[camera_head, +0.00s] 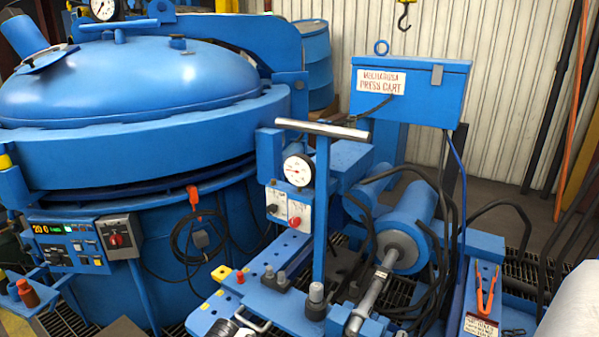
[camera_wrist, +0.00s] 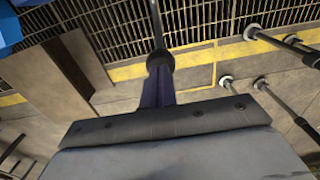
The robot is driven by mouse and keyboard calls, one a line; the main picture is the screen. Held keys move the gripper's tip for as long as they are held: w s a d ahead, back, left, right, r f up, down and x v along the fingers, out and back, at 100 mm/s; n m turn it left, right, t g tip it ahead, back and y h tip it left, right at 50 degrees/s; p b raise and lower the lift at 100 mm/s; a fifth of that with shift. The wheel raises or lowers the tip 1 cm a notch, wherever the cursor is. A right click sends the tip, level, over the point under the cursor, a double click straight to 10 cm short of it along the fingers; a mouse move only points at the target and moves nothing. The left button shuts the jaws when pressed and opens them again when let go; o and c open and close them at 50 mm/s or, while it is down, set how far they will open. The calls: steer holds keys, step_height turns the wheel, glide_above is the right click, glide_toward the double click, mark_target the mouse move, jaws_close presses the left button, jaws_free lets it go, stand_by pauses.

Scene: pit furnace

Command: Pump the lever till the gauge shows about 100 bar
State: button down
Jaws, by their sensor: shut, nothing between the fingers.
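The lever is an upright blue post (camera_head: 321,215) with a pale crossbar handle (camera_head: 322,129) on top, at the middle of the head view. The round white-faced gauge (camera_head: 298,170) sits just left of the post, above a small panel with a red knob. Its dial is too small to read. My gripper (camera_wrist: 160,80) shows in the wrist view as dark fingers, shut and empty, over the floor. It is not in the head view. The lever does not show in the wrist view, and nothing touches its handle in the head view.
A large blue lidded furnace (camera_head: 140,85) fills the left. A blue box (camera_head: 412,90) labelled press cart stands behind the lever. A blue cylinder (camera_head: 405,225) and black hoses crowd its right. Rods (camera_wrist: 290,105) and floor grating show in the wrist view.

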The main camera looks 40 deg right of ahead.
steer(key=shift+a+f+b, duration=0.15)
steer(key=shift+f+b, duration=0.15)
steer(key=shift+f, duration=0.35)
stand_by(0.4)
step_height(320, 180, up, 9)
steer(key=d+p, duration=0.2)
steer(key=p, duration=0.5)
steer(key=shift+w+r, duration=0.15)
steer(key=shift+w, duration=0.2)
step_height(320, 180, up, 5)
steer(key=p, duration=0.3)
steer(key=shift+p, duration=0.4)
